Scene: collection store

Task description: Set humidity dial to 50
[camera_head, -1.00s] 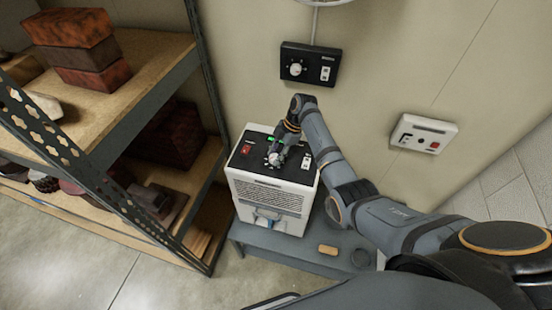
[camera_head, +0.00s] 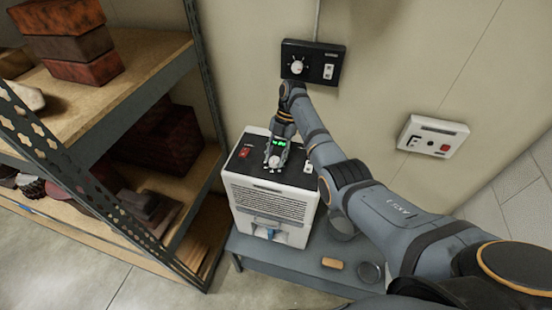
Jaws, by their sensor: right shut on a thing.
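A white dehumidifier-like unit (camera_head: 268,203) with a black top panel stands on a low grey table. The panel carries a red switch (camera_head: 244,152), a small green-lit display (camera_head: 281,143) and a white switch (camera_head: 308,165). My right gripper (camera_head: 275,160) reaches down onto the middle of this panel and is shut on the dial there. The gripper covers most of the dial, so its pointer and scale cannot be read. My left gripper is not in view.
A black wall panel (camera_head: 312,63) with a white knob hangs behind the unit. A white wall box (camera_head: 433,136) with a red button is at right. Shelving (camera_head: 150,85) with brick-like blocks stands left. A tan block (camera_head: 332,264) and dark round item (camera_head: 370,272) lie on the table (camera_head: 290,262).

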